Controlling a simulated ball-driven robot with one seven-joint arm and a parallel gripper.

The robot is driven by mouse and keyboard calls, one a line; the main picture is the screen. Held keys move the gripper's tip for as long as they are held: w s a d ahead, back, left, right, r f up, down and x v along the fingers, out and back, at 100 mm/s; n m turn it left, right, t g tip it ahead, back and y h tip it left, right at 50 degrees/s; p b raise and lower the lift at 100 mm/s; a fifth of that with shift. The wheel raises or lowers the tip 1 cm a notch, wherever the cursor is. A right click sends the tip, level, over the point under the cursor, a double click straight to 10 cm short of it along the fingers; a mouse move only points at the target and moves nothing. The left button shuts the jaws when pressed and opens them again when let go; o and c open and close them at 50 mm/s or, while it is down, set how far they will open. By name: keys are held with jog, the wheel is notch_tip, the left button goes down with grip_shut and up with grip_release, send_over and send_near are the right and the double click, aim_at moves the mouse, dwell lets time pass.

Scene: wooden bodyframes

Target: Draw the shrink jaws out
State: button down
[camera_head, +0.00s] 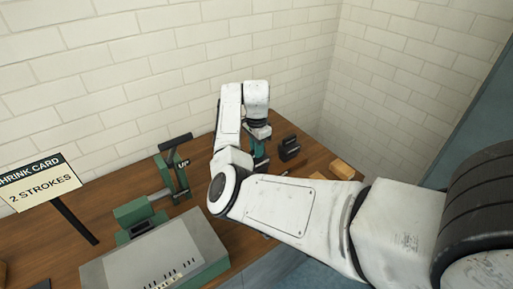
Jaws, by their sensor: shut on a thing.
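My gripper (259,137) is at the end of my white arm, pointing down over the wooden bench. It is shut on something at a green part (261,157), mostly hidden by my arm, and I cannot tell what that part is. A dark block (289,148) stands just to the right of my gripper. A green machine (135,212) with a dark lever (176,146) marked "UP" stands to the left of my arm. I cannot tell which part is the shrink jaws.
A sign (40,188) on a dark post reads "SHRINK CARD 2 STROKES". A grey-topped green box (155,262) stands at the front. Tan wooden blocks (341,169) lie at the bench's right end. A brick wall (130,70) closes off the back.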

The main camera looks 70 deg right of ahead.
jog(key=shift+f+b, duration=0.35)
jog(key=shift+f, duration=0.25)
jog(key=c, duration=1)
grip_release()
jog(key=shift+f, duration=0.2)
notch_tip(320, 180, up, 11)
jog(key=shift+b, duration=0.8)
